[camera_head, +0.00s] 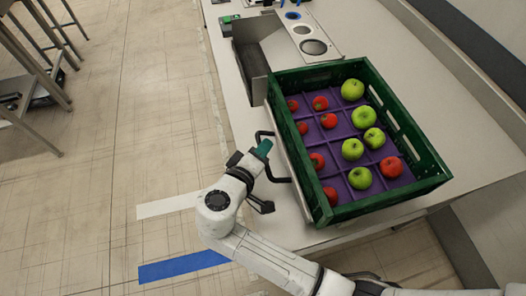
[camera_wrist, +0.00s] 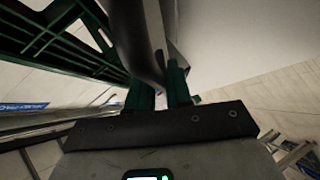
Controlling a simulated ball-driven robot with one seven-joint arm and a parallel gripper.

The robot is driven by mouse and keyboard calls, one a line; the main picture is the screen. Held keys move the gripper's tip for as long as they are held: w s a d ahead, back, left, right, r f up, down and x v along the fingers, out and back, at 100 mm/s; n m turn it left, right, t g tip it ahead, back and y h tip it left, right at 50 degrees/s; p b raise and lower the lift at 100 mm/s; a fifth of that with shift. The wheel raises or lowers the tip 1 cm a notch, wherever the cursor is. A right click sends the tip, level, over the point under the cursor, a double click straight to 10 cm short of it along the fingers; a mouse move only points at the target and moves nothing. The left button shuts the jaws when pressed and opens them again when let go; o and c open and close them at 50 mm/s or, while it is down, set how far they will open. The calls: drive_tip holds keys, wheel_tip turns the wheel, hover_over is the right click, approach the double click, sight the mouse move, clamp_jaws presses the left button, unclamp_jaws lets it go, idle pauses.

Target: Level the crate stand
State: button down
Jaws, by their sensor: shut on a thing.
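The green crate (camera_head: 345,212) stands on the counter at the right in the head view, on a pale stand whose edge (camera_head: 290,165) shows along its left side. Its green lattice wall also shows at upper left in the wrist view (camera_wrist: 62,45). A black handle (camera_head: 284,180) sticks out from the stand's left side. My gripper (camera_head: 263,149) is at this handle, left of the crate. In the wrist view its green fingers (camera_wrist: 160,92) close around a dark curved bar (camera_wrist: 148,45), apparently the handle. The stand's underside is hidden, and I cannot tell its exact tilt.
The crate holds a purple divider (camera_head: 338,130) with several green apples (camera_head: 352,149) and red fruits (camera_head: 329,121). A metal chute (camera_head: 250,55) and a panel with round openings (camera_head: 313,46) lie behind it. The floor at left is open, with white and blue tape (camera_head: 185,266).

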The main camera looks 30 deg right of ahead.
drive_tip(key=shift+r, duration=0.25)
drive_tip(key=c, duration=1.2)
unclamp_jaws()
drive_tip(key=shift+o, duration=0.2)
drive_tip(key=b+v, duration=0.2)
drive_tip(key=v, duration=0.8)
drive_tip(key=shift+s+a, duration=0.2)
drive_tip(key=shift+a, duration=0.05)
